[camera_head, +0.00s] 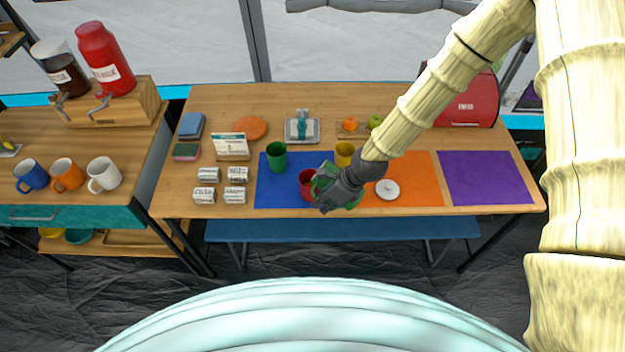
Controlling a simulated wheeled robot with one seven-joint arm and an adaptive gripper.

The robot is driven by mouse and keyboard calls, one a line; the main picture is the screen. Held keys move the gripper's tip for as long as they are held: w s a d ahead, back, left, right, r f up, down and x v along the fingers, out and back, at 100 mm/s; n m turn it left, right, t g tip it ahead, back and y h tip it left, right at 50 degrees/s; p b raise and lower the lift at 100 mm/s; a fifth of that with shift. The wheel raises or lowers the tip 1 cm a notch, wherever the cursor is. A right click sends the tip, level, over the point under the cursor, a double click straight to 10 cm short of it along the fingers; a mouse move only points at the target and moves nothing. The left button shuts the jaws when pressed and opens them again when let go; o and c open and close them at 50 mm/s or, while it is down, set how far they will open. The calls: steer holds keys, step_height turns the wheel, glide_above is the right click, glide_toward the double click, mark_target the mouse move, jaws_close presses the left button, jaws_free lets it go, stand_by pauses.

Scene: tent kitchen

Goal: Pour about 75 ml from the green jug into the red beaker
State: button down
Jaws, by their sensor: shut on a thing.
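The red beaker (306,183) stands on the blue mat (270,194), its right side partly covered. My gripper (327,197) is shut on the green jug (327,169), just right of the beaker. The jug is mostly hidden behind my gripper; green parts show above it and at its lower right. The jug looks close to the beaker's rim, but I cannot tell whether they touch, how far the jug is tilted, or whether liquid flows. The levels in both are not visible.
A green beaker (277,158) and a yellow beaker (344,153) stand behind. A white lid-like disc (387,190) lies on the orange mat (415,172). Small labelled boxes (235,195) stand left of the blue mat. The purple mat (487,178) is clear.

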steer(key=shift+s+f+y+b, duration=0.1)
steer(key=shift+f+y+b, duration=0.05)
steer(key=shift+y+b, duration=0.2)
steer(key=shift+t, duration=0.3)
steer(key=shift+a+y, duration=0.15)
steer(key=shift+y, duration=0.1)
steer(key=shift+y+b, duration=0.3)
steer(key=shift+b, duration=0.3)
steer(key=shift+f+y+b, duration=0.25)
steer(key=shift+y+b, duration=0.05)
steer(key=shift+b, duration=0.4)
stand_by(0.9)
steer(key=shift+f+t+b, duration=0.1)
steer(key=shift+t+b, duration=0.2)
steer(key=shift+a+f+y+b, duration=0.15)
steer(key=shift+y+b, duration=0.15)
steer(key=shift+b, duration=0.3)
